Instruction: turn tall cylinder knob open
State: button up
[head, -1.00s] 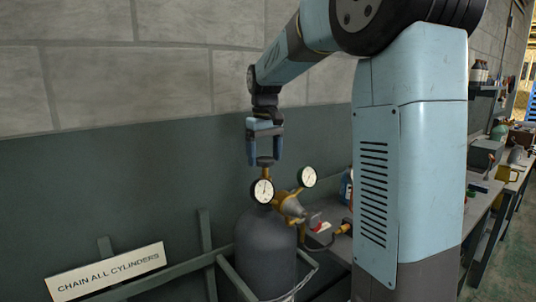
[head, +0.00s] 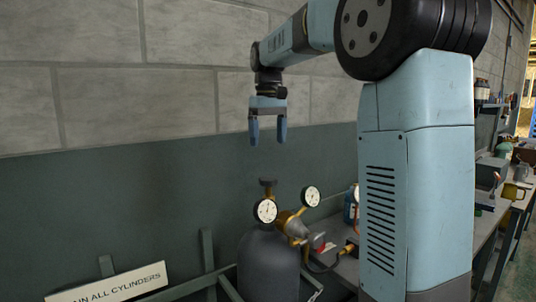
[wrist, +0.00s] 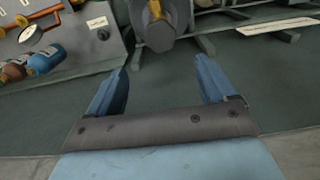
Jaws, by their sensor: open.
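The tall grey cylinder (head: 268,264) stands upright at the lower middle of the head view. Its dark knob (head: 268,184) sits on top of the brass valve, with two round gauges (head: 265,211) beside it. My gripper (head: 268,138) is above the knob, fingers pointing down, open and empty, with a clear gap to the knob. In the wrist view, the open fingers (wrist: 167,88) have nothing between them. The cylinder (wrist: 158,66) with its brass valve (wrist: 158,34) shows at the top of that view, beyond the fingertips.
A brass regulator (head: 290,225) with a hose juts right of the valve. A sign (head: 110,286) and green rack rails (head: 208,250) stand at the left. A workbench (head: 492,225) with tools and bottles runs along the right. The wall is close behind.

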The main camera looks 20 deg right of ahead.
jog(key=shift+r, duration=1.3)
